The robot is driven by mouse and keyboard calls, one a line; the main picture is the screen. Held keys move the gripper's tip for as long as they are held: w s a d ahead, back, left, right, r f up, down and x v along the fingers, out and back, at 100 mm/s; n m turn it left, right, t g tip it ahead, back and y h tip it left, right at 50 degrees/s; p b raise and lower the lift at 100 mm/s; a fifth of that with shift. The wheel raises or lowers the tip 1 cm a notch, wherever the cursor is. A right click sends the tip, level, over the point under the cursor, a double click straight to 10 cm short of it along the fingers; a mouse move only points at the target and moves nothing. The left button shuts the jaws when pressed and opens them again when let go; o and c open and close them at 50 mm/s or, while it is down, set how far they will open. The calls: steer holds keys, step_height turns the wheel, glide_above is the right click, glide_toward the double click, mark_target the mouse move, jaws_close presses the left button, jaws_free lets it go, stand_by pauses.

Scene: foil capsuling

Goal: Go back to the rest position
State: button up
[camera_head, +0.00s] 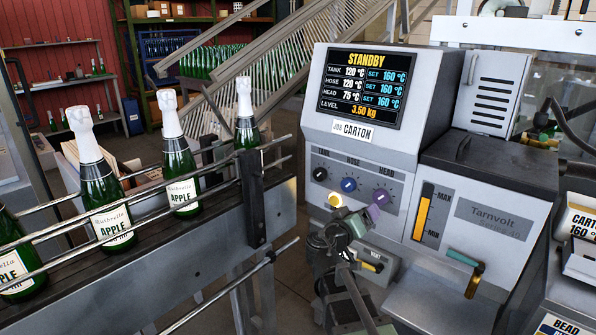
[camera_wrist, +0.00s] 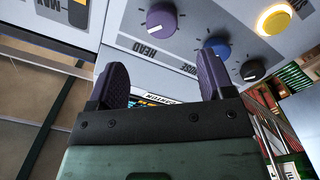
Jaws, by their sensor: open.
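My gripper (camera_head: 352,222) is in front of the grey glue machine (camera_head: 385,160), just below its row of knobs. In the wrist view my gripper (camera_wrist: 161,82) has its two dark purple fingers spread apart, with nothing held between them. The machine's panel appears upside down there. The display (camera_head: 365,87) reads STANDBY, with all three set values at 160 °C.
A conveyor (camera_head: 190,245) with metal rails carries several green bottles (camera_head: 98,185) with white tops on the left. A teal-handled lever (camera_head: 465,258) and a VENT handle (camera_head: 371,266) stick out of the machine's lower front. Open floor shows between conveyor and machine.

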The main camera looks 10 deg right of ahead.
steer(key=s+a+f+n+g+y, duration=0.2)
steer(key=s+a+f+g+y, duration=0.4)
steer(key=s+f, duration=0.3)
steer(key=s+a+f+n+g+y, duration=0.1)
steer(key=s+a+f+g+y, duration=0.4)
steer(key=s+f+y, duration=0.25)
step_height(320, 180, up, 15)
steer(key=s+a+p, duration=0.1)
steer(key=p, duration=1.4)
steer(key=shift+s+a+y, duration=0.15)
steer(key=shift+s+y, duration=0.05)
steer(key=shift+y, duration=0.15)
steer(key=shift+c, duration=0.4)
